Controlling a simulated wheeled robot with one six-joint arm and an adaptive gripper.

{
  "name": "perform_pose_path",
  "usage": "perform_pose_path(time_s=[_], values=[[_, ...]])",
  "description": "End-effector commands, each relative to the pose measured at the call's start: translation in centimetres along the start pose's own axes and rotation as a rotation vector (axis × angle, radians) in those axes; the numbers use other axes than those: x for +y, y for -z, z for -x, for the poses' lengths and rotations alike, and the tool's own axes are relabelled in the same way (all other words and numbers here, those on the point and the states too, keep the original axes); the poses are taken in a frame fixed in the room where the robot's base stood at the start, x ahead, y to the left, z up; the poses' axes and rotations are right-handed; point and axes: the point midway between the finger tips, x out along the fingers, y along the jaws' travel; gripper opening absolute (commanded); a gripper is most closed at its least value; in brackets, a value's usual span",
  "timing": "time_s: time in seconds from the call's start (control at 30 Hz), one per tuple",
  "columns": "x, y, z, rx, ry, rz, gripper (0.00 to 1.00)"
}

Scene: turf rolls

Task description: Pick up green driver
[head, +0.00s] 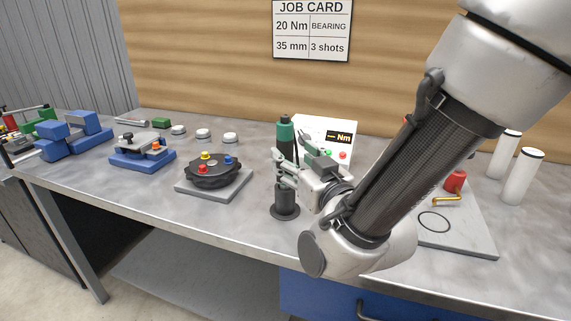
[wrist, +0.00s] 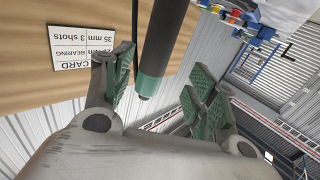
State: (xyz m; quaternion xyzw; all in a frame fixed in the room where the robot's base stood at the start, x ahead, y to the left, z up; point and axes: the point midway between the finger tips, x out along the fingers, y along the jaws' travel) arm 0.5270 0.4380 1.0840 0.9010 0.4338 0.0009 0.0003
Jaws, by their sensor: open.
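The green driver (head: 286,131) has a green upper part and a dark body, and stands upright in a dark round holder (head: 285,208) on the bench. My gripper (head: 281,169) is at the driver's middle height, with its fingers beside the shaft. In the wrist view the driver (wrist: 161,50) appears between the spread green finger pads of my gripper (wrist: 160,85), closer to the left pad. The pads are open and not closed on it. Part of the driver's lower body is hidden by my gripper in the head view.
A white torque display box (head: 326,127) stands just behind. A black round fixture with coloured knobs (head: 211,172) sits to the left, with blue vises beyond. A grey plate (head: 470,240) with a red-topped crank and white cylinders (head: 522,176) are at the right.

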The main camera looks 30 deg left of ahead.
Motion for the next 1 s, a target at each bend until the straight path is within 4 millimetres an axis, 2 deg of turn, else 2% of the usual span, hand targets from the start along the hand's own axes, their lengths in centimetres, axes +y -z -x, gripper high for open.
perform_pose_path(time_s=[0.4,0.7,0.77,1.0], values=[[0.9,-0.4,-5.8,-0.001,-0.003,-0.001,0.58],[0.8,-0.4,-6.5,-0.001,-0.001,-0.001,0.58],[0.8,-0.4,-6.5,-0.001,-0.001,-0.001,0.49],[0.8,-0.4,-6.5,-0.002,-0.001,-0.001,0.05]])
